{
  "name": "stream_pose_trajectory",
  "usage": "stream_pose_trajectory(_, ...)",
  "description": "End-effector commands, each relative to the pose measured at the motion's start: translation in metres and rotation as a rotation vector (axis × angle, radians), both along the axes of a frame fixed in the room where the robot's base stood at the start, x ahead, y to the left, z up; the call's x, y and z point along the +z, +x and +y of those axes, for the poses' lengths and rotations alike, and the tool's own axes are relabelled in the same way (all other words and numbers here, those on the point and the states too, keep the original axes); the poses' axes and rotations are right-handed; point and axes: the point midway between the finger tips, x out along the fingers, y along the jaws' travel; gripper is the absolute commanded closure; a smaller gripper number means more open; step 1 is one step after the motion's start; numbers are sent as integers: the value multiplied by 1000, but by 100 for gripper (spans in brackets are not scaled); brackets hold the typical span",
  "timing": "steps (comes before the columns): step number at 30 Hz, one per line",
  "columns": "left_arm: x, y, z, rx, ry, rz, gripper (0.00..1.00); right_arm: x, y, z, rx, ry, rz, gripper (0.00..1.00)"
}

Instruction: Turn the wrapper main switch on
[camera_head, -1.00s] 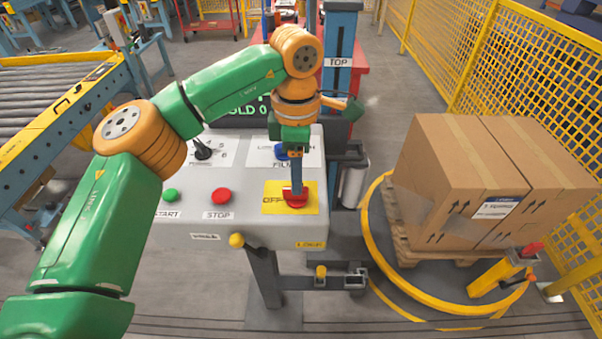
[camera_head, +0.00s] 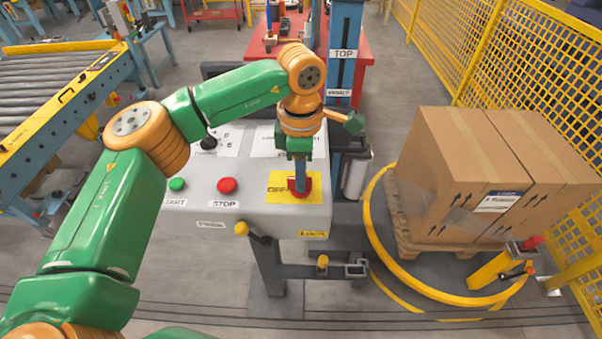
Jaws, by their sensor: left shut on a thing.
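The wrapper main switch (camera_head: 298,191) is a red rotary knob on a yellow plate (camera_head: 283,195) marked OFF, at the front right of the grey control panel (camera_head: 250,208). My left gripper (camera_head: 299,184) points down onto it and is shut on the red knob. The fingers and wrist hide part of the knob and the plate's right-hand lettering, so I cannot read its setting. My right gripper is not in view.
A green START button (camera_head: 177,184), a red STOP button (camera_head: 227,185) and a black selector (camera_head: 208,143) share the panel. To the right, cartons (camera_head: 470,185) stand on a pallet inside a yellow ring (camera_head: 405,274). Yellow mesh fencing (camera_head: 500,60) runs behind.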

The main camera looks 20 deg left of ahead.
Motion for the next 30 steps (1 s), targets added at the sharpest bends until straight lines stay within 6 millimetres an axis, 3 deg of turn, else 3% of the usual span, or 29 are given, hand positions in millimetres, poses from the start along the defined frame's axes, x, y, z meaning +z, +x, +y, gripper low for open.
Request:
stream_pose_trajectory(8, 1, 0, -1, -144, -1, -2, 100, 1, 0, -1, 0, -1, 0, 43)
stream_pose_trajectory(30, 2, 1, -1, -838, -1, -4, 100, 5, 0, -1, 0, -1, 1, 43)
